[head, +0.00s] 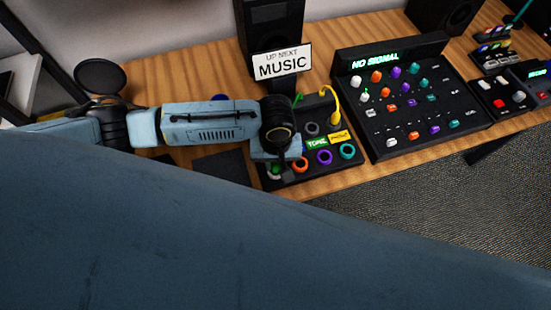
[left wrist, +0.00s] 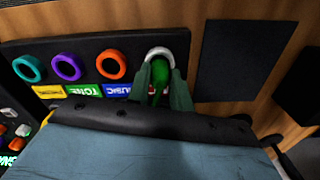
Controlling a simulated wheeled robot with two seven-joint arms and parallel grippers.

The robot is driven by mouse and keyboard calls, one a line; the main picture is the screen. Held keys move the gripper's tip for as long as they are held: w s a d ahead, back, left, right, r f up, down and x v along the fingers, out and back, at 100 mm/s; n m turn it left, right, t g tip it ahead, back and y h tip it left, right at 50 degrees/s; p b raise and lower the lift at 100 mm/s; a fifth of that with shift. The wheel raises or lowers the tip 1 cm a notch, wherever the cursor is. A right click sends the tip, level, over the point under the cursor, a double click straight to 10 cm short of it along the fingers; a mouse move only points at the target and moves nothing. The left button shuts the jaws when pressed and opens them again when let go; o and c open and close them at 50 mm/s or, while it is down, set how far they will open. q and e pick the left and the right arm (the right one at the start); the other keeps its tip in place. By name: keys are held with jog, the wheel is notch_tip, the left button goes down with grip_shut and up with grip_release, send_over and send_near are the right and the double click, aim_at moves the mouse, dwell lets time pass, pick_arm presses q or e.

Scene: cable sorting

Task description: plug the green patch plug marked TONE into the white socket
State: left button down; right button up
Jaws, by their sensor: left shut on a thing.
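My left gripper (left wrist: 163,85) is shut on the green plug (left wrist: 160,80), which shows between its fingers in the left wrist view. The plug's tip is at the white socket (left wrist: 167,52), with the white ring curving around its far side. I cannot tell how deep it sits. In the head view, the gripper covers most of the white socket (head: 275,171), at the left end of the patch panel's front row. The green TONE label (head: 317,143) is on the panel, and it also shows in the left wrist view (left wrist: 82,90). My right gripper is not in view.
Orange (head: 300,165), purple (head: 324,157) and teal (head: 347,151) sockets line up right of the white one. A yellow cable (head: 335,95) stands behind them. A mixer (head: 400,100) is to the right, and a MUSIC sign (head: 282,62) and speaker stand behind.

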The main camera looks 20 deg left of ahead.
pick_arm(q)
jog(key=c, duration=0.7)
grip_release()
notch_tip(320, 180, up, 7)
jog(key=p, duration=0.9)
dwell(0.4)
dwell(0.4)
